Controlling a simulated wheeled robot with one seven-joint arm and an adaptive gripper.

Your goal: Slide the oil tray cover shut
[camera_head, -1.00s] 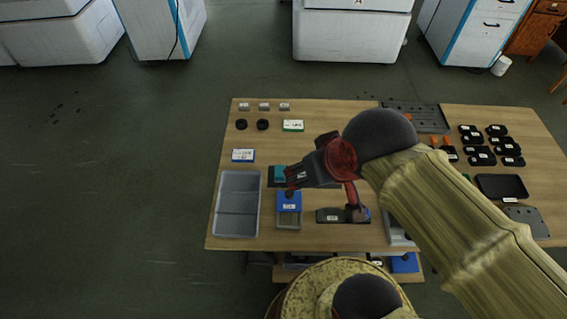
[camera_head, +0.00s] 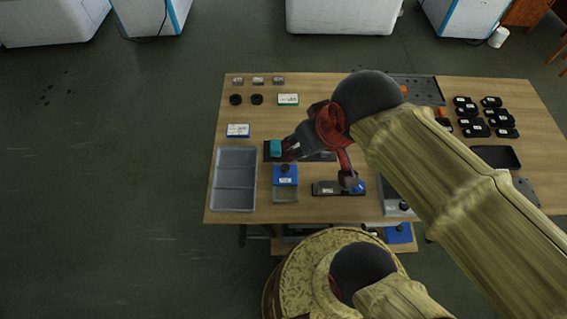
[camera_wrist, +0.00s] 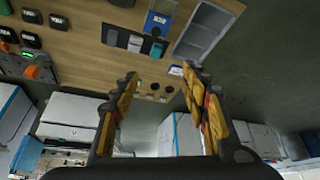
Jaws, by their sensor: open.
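A small tray with a blue cover (camera_head: 285,180) that bears a dark knob stands near the front edge of the table. The blue part spans its far portion, and a grey-green portion (camera_head: 285,196) shows at its near side. I take this to be the oil tray. It also shows in the wrist view as a blue piece (camera_wrist: 157,22) at the top. My gripper (camera_head: 289,150) is open and empty, above the table just beyond the blue cover, over a teal block (camera_head: 275,147) on a dark base. In the wrist view its fingers (camera_wrist: 160,76) stand wide apart with nothing between them.
Black parts (camera_head: 478,118) and a dark tray (camera_head: 496,157) fill the right side. Bare wood (camera_head: 252,206) shows between bin and tray.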

